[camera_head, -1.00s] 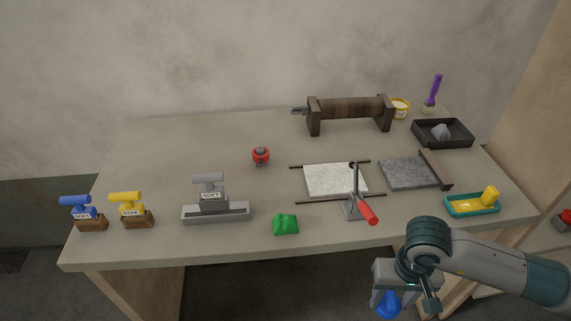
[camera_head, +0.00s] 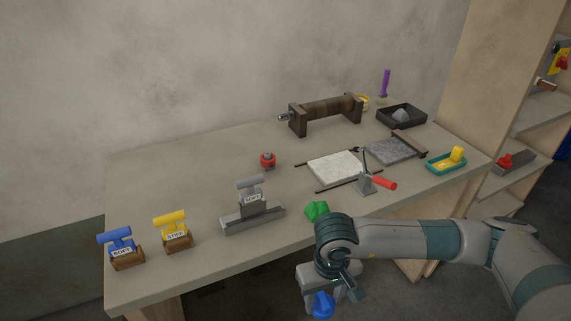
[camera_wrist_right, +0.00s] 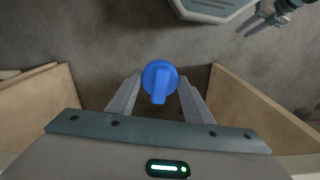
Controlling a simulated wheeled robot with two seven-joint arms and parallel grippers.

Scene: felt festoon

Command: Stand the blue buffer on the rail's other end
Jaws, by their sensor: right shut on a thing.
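The blue buffer (camera_head: 322,304) hangs below my right gripper (camera_head: 328,291), which is shut on it in front of the table. In the right wrist view the blue buffer (camera_wrist_right: 160,80) shows a round head and a short stub between the two fingers. On the shelf at the right, a grey rail-like bar (camera_head: 519,166) carries a red piece (camera_head: 505,160) near its left end. Its right part looks bare, though it is small in view. What seems to be my left gripper (camera_wrist_right: 266,18) shows small at the top right of the wrist view; its opening is unclear.
The table (camera_head: 210,185) holds a green lump (camera_head: 317,209), a red-handled lever (camera_head: 383,182), a teal tray (camera_head: 447,165), and blue (camera_head: 119,240) and yellow (camera_head: 172,224) stamp-like pieces. My right arm extends past its front edge. The shelf unit (camera_head: 540,120) stands right of the table.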

